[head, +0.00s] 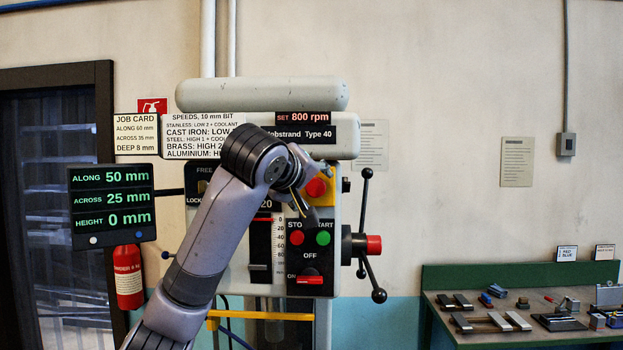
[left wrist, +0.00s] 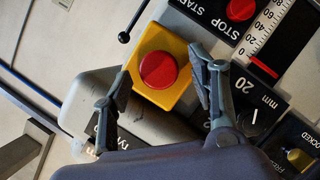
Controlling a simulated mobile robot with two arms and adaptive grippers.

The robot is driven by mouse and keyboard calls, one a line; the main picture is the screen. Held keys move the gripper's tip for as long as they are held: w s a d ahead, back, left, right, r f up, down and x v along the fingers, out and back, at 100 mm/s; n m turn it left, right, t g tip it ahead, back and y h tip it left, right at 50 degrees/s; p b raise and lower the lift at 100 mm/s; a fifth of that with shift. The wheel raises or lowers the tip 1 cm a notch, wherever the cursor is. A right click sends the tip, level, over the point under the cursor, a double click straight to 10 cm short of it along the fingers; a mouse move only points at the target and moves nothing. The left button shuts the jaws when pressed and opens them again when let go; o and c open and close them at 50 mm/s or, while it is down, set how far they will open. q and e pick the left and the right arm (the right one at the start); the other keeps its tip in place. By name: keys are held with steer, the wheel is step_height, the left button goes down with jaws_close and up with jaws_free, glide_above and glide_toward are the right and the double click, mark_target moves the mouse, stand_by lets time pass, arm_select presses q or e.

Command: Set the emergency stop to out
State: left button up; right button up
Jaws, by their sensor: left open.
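The emergency stop is a red round button (head: 316,187) on a yellow plate (head: 326,196) on the drill press's front panel. In the left wrist view the red button (left wrist: 158,70) and its yellow plate (left wrist: 177,54) show clearly. My left gripper (head: 297,200) is open at the button's left in the head view. In the left wrist view its two fingers (left wrist: 160,85) stand apart on either side of the button. I cannot tell whether they touch it. Whether the button is in or out is hard to tell. My right gripper is not in view.
Below are the red stop button (head: 296,238), green start button (head: 323,238) and a red-handled switch (head: 310,280). The spoked feed handle (head: 366,182) juts out at right. A display (head: 112,190) stands at left. A green workbench (head: 432,305) holds several parts.

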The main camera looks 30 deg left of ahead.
arm_select(q)
steer(key=shift+w, duration=0.15)
steer(key=shift+c, duration=0.3)
jaws_close()
stand_by(0.4)
